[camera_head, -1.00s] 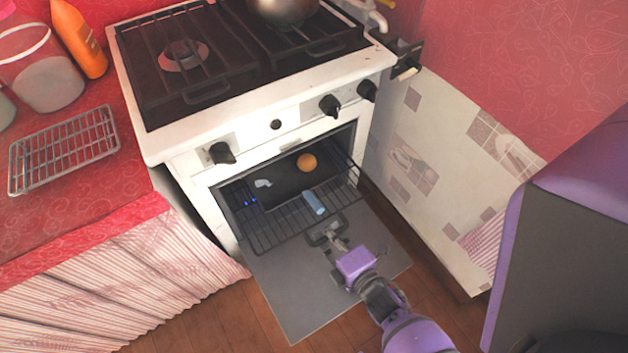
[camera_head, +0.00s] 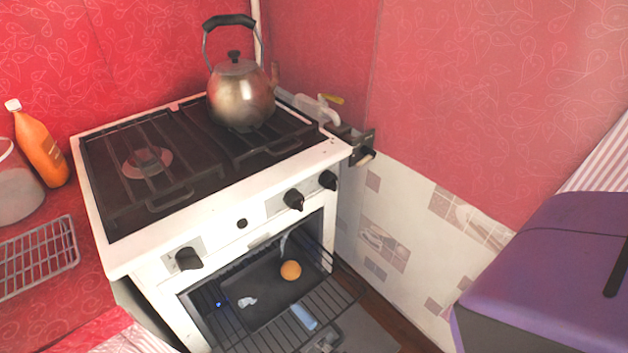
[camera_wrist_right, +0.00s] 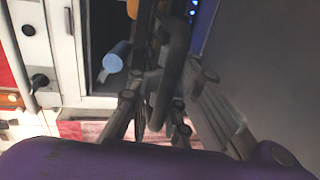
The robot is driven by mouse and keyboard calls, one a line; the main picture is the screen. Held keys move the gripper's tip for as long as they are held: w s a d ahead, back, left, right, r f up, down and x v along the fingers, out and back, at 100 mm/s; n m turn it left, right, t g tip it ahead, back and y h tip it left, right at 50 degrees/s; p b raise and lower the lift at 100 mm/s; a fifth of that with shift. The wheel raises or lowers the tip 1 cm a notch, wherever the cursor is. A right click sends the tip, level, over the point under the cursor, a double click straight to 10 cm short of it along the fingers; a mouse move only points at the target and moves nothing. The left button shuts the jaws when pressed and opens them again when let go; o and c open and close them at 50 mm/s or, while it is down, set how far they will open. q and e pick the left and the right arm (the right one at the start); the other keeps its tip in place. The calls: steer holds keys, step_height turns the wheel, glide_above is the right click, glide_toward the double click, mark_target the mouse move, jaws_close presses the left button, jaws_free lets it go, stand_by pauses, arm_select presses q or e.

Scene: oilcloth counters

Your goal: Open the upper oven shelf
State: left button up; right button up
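The white oven (camera_head: 160,270) stands with its door (camera_head: 368,335) lowered. The upper shelf, a dark wire rack (camera_head: 340,292), sticks out of the oven mouth over the door. A dark tray (camera_head: 270,295) on it holds an orange ball (camera_head: 291,270) and a small pale piece (camera_head: 247,301). A light blue cylinder (camera_head: 303,317) lies near the rack's front; it also shows in the right wrist view (camera_wrist_right: 116,56). My right gripper (camera_head: 325,341) is at the rack's front, cut by the picture's bottom edge. In the wrist view its fingers overlap dark bars, so contact and opening are unclear. My left gripper is out of view.
A kettle (camera_head: 240,95) stands on the hob. A wire cooling rack (camera_head: 38,258), an orange bottle (camera_head: 40,145) and a clear tub (camera_head: 15,185) are on the left counter. A tiled wall (camera_head: 385,235) closes off the oven's right side.

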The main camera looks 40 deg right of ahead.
steer(key=o, duration=0.4)
steer(key=shift+s, duration=0.1)
steer(key=shift+o, duration=0.2)
steer(key=shift+f, duration=0.1)
steer(key=v, duration=0.8)
steer(key=shift+s, duration=0.1)
